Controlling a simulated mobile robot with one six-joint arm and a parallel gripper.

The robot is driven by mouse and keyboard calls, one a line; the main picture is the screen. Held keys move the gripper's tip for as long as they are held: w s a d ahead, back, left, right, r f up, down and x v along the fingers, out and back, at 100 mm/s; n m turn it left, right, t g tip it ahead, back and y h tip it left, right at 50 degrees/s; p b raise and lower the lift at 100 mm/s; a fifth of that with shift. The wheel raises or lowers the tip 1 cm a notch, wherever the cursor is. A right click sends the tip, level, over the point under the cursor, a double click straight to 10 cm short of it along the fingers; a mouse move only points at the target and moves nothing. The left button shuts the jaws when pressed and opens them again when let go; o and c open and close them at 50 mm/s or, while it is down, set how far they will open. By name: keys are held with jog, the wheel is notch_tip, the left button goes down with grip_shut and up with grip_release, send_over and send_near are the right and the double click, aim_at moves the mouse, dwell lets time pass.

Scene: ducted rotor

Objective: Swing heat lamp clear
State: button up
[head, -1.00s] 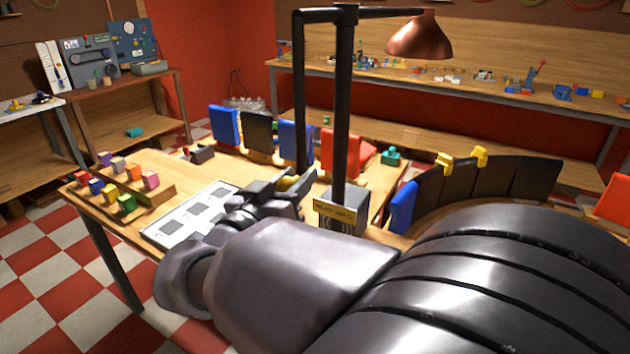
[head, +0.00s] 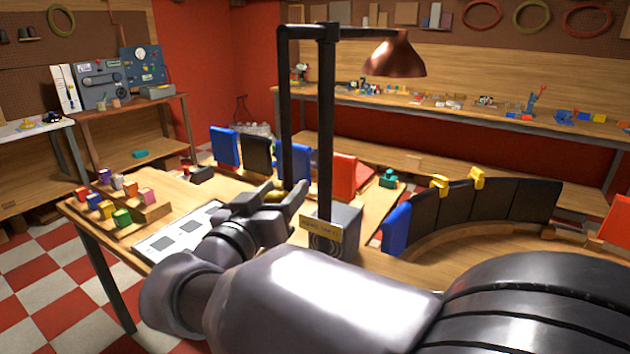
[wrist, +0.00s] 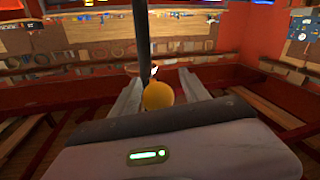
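The heat lamp has a copper shade (head: 395,56) at the right end of a black top bar, on a black post (head: 326,125) rising from a grey labelled base box (head: 336,232) on the table. A black rod (head: 285,100) hangs from the bar's left end. At its lower end is a yellow knob (head: 277,196), also in the wrist view (wrist: 157,95). My gripper (head: 282,194) is at the knob. In the wrist view its two fingers (wrist: 160,78) stand apart, one on each side of the knob, with narrow gaps seeming to show.
Coloured blocks stand on a stepped wooden rack (head: 120,210) at the table's left, near a white panel (head: 180,232). Blue, black and red upright pieces stand behind the rod. A curved wall of dark panels (head: 485,208) stands to the right. The lamp post is close right of my gripper.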

jog(key=shift+s, duration=0.1)
jog(key=p+v, duration=0.3)
jog(key=v, duration=1.4)
jog(key=shift+s, duration=0.2)
